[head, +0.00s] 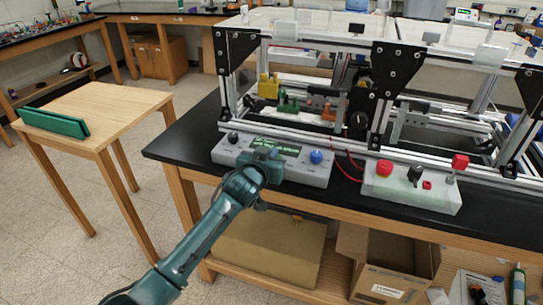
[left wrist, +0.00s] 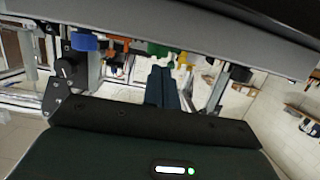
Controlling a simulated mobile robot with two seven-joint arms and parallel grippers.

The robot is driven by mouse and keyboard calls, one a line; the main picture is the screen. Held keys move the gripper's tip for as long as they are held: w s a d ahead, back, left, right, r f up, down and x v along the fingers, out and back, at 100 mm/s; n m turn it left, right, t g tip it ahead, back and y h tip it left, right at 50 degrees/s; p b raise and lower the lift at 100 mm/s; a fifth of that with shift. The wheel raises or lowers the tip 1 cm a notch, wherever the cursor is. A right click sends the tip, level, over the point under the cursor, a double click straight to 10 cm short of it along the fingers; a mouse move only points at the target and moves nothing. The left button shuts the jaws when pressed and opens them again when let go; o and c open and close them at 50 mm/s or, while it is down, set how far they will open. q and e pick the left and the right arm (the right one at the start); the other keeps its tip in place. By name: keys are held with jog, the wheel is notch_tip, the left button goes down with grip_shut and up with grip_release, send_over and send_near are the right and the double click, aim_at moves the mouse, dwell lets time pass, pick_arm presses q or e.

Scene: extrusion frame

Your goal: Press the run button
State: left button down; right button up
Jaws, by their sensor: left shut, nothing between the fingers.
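A grey control panel (head: 225,152) stands on the front edge of the black bench, with a green display (head: 276,146), a black knob (head: 233,138) on the left and a blue knob (head: 316,157) on the right. The blue knob also shows in the left wrist view (left wrist: 84,42). My left gripper (head: 270,156) is shut and empty, in front of the panel's middle and covering part of it. Its closed fingers show in the left wrist view (left wrist: 162,84). I cannot tell which control is the run button, or whether the fingers touch the panel. My right gripper is not in view.
A second control box (head: 410,195) to the right carries a red button (head: 384,167), a black switch (head: 415,174) and a taller red knob (head: 460,162). An aluminium frame (head: 300,45) stands behind both. A wooden table (head: 110,100) with green boards is at left.

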pick_arm(q)
jog(key=shift+f, duration=0.3)
